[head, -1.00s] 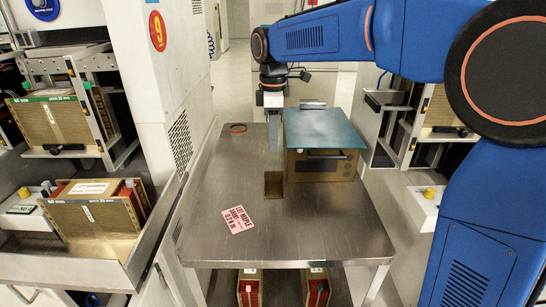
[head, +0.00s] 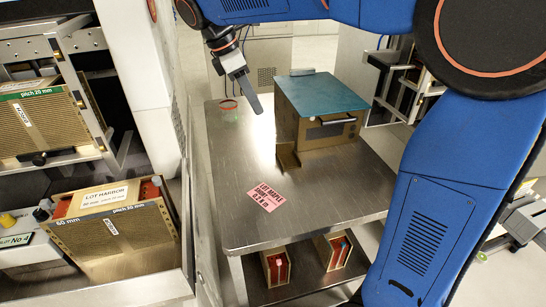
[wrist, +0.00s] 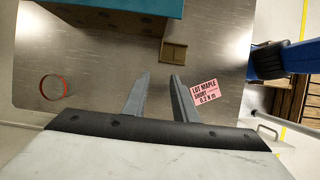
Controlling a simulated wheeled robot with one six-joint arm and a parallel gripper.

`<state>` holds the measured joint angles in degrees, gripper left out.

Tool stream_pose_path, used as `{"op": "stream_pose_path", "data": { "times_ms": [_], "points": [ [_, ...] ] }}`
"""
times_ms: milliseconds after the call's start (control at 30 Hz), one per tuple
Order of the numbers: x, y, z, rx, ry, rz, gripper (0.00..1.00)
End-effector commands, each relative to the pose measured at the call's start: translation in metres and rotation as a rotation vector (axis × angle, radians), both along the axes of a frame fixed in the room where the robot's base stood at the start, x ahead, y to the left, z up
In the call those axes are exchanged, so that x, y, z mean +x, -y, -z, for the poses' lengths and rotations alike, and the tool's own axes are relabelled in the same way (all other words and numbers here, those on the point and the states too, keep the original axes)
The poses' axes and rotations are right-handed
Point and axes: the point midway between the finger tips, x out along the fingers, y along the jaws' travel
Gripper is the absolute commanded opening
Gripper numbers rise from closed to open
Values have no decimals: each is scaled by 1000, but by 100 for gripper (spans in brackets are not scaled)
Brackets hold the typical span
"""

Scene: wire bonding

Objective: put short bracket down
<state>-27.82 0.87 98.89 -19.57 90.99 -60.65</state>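The short bracket, a small brass-brown angled piece (head: 288,158), stands on the metal table (head: 236,232) against the front left corner of the teal-topped box. In the wrist view the bracket (wrist: 173,52) lies beyond my fingertips, clear of them. My gripper (head: 254,104) hangs above the table, left of the box and apart from the bracket. In the wrist view my gripper's (wrist: 160,78) two grey fingers are spread with nothing between them.
The brown box with a teal top (head: 318,95) fills the table's back right. A pink label (head: 265,196) lies in front of the bracket. A red ring (head: 229,104) lies at the back left. Red-filled cases (head: 277,267) stand on the lower shelf.

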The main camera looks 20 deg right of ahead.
Motion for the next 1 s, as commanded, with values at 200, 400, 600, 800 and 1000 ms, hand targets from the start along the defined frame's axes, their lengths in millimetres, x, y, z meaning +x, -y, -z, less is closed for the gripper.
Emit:
{"op": "stream_pose_path", "data": {
  "times_ms": [200,400,600,800,1000],
  "points": [
    [-1,10,18,-7,-1,2,26],
    [-1,23,51,-6,-3,1,26],
    [-1,37,83,-5,-3,1,26],
    [-1,47,106,-5,-2,1,26],
    [-1,51,116,-5,-1,0,26]
  ]
}}
